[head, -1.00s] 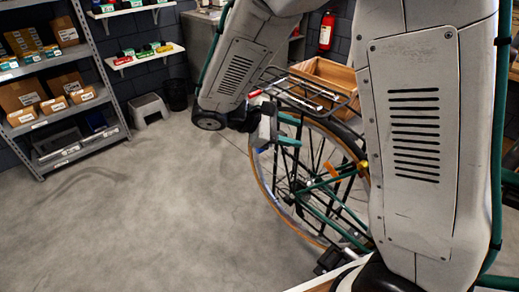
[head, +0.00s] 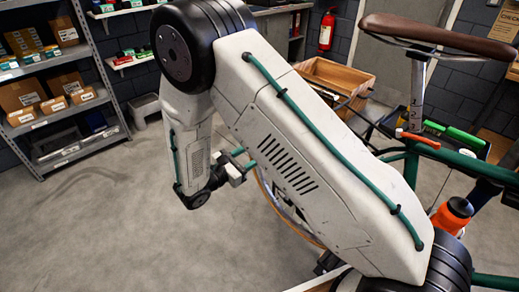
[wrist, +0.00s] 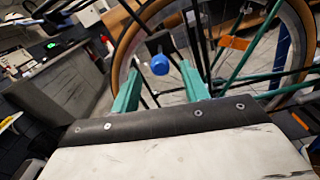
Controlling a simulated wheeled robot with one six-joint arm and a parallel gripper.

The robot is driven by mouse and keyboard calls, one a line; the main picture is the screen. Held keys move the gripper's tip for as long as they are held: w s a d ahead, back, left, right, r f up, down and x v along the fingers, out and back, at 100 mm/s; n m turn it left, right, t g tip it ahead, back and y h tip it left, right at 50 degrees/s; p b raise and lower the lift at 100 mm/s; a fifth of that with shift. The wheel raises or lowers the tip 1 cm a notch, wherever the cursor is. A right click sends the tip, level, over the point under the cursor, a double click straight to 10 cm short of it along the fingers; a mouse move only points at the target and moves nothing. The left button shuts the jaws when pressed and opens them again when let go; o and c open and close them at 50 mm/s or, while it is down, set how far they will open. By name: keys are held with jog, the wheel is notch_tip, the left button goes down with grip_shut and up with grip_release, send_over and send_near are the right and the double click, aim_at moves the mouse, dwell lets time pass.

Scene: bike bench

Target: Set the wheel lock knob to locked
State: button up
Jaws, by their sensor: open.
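A round blue knob (wrist: 160,64) shows in the wrist view, with a dark plate behind it, in front of the bicycle wheel (wrist: 118,62). I cannot make out its setting. My gripper (wrist: 161,86) is open, with its two teal fingers apart. In the wrist view the knob appears between and beyond the fingertips; I cannot tell whether they touch it. In the head view my gripper (head: 243,159) is beside the wheel (head: 268,195), which is mostly hidden behind my arm. The knob is not visible there.
The teal bicycle frame (head: 459,160) with its brown saddle (head: 440,35) stands at the right. An orange bottle (head: 452,216) sits on it. A wooden crate (head: 335,85) is behind my arm. Shelving (head: 60,85) stands at the left. The floor (head: 110,220) at the left is clear.

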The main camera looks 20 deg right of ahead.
jog(key=shift+x, duration=2.3)
grip_shut()
jog(key=x, duration=0.2)
jog(key=shift+w+d, duration=0.1)
jog(key=shift+d, duration=0.25)
grip_release()
